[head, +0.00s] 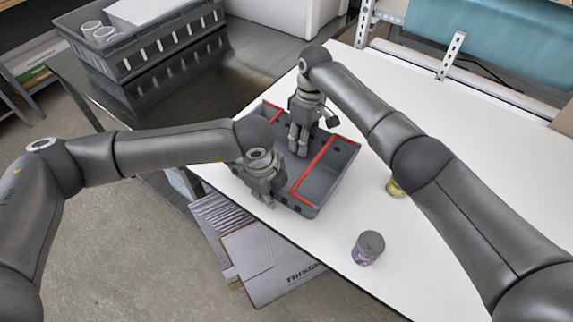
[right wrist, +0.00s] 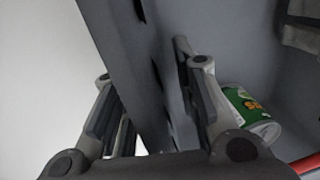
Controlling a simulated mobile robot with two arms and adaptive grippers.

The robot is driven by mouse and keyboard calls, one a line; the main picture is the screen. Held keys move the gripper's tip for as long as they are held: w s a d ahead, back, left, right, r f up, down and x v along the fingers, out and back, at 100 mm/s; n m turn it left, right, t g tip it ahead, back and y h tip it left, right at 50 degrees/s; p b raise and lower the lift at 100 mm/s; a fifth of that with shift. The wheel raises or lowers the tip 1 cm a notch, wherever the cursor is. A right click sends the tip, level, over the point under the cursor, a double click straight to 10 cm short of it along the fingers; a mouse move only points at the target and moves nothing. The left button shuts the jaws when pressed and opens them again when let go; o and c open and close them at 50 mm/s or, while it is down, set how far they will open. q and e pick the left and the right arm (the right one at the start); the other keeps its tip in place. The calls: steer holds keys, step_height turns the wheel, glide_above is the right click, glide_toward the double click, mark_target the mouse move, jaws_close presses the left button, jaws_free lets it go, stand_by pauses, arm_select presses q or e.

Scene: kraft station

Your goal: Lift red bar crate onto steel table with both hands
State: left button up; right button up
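The dark grey crate with red bars (head: 323,188) sits on the white table at its left edge. My right gripper (head: 298,147) is at the crate's far side, pointing down. In the right wrist view, its fingers (right wrist: 150,100) stand apart on either side of the crate wall (right wrist: 128,65), with a gap visible on the outer side. My left gripper (head: 262,198) is low at the near-left side of the crate; its fingertips' grip on the wall is unclear. The dark, shiny steel table (head: 150,97) is at the left.
A grey crate (head: 150,45) with white cups stands on the steel table's back part; its front part is bare. A purple can (head: 368,248) and a yellow can (head: 394,187) stand right of the red-bar crate. A green can (right wrist: 248,112) lies inside it.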

arm_select(q)
jaws_close()
arm_select(e)
jaws_close()
